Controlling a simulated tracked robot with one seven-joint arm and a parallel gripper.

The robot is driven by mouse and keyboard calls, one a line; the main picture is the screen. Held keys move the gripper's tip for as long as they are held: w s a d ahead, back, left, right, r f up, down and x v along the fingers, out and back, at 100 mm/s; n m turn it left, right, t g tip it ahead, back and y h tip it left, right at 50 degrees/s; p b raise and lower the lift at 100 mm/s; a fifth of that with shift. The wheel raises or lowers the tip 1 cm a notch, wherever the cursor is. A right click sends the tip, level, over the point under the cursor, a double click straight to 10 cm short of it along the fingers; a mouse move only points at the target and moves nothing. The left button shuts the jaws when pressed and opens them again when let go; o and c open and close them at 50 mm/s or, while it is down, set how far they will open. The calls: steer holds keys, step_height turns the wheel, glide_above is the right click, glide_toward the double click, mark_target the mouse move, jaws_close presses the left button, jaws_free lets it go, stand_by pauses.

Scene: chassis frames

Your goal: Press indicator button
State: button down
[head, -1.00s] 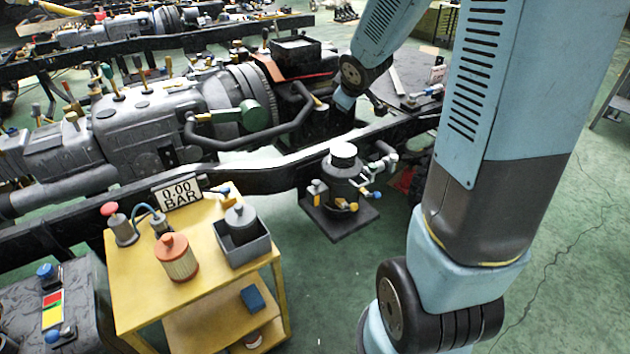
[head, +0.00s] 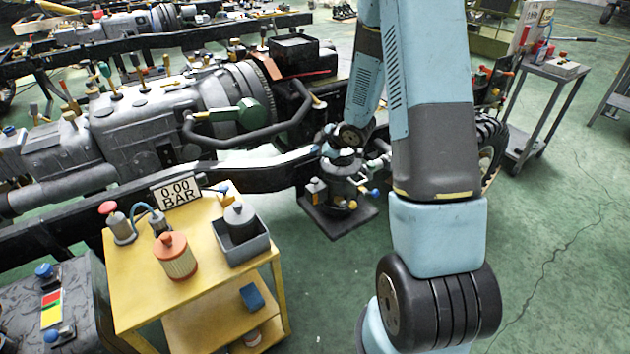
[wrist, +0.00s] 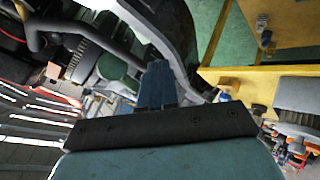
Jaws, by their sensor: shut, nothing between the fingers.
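No button is marked as the indicator button, so I cannot tell which it is. A panel with red, yellow and green fields (head: 51,309) lies on the grey box at the lower left, with a blue knob (head: 44,271) above it and another (head: 52,336) below. A red-topped push button (head: 107,208) stands on the yellow cart (head: 130,285), left of the 0.00 BAR display (head: 176,192). My gripper (wrist: 157,68) is shut and empty in the wrist view. In the head view my wrist is above the dark canister, right of the cart and apart from these controls.
The dark canister (head: 341,190) stands on a black base right of the cart. An orange-capped filter (head: 175,257) and a grey bin (head: 243,252) are on the cart top. The chassis beam (head: 255,178) runs behind.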

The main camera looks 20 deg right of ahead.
mark_target(317, 181)
steer(key=shift+f, duration=4.4)
steer(key=shift+f, duration=0.15)
steer(key=shift+f, duration=0.2)
steer(key=shift+f, duration=0.65)
steer(key=shift+r, duration=1.1)
steer(key=shift+r, duration=2.5)
